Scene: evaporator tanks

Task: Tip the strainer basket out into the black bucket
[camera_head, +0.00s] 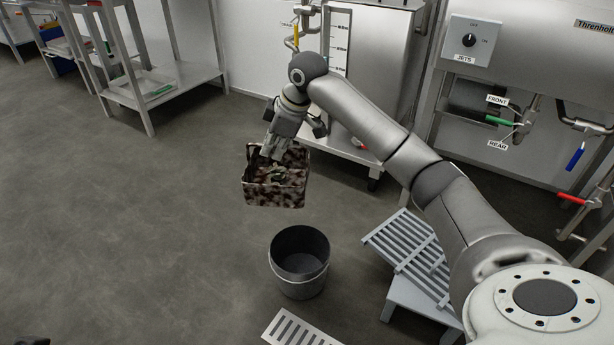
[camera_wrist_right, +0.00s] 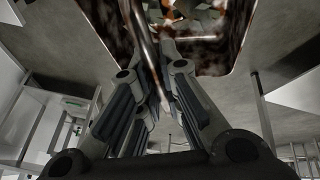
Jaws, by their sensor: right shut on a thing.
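The strainer basket (camera_head: 275,193) is a square, mottled brown and white container. It hangs from my right gripper (camera_head: 272,150), upright above the floor, with some greenish and pale bits inside it. In the right wrist view the right gripper (camera_wrist_right: 155,105) is shut on a thin bar of the basket (camera_wrist_right: 215,50). The black bucket (camera_head: 298,262) stands on the floor, open and dark inside, below and slightly right of the basket in the head view. The basket is apart from the bucket. My left gripper does not show clearly; only a dark bit is at the bottom left edge.
A slatted grey step (camera_head: 408,248) stands right of the bucket, and a slotted floor grate (camera_head: 298,330) lies in front of it. A steel tank with a jets switch (camera_head: 470,40) and valve handles is at right. A steel table (camera_head: 160,85) stands back left. Floor at left is clear.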

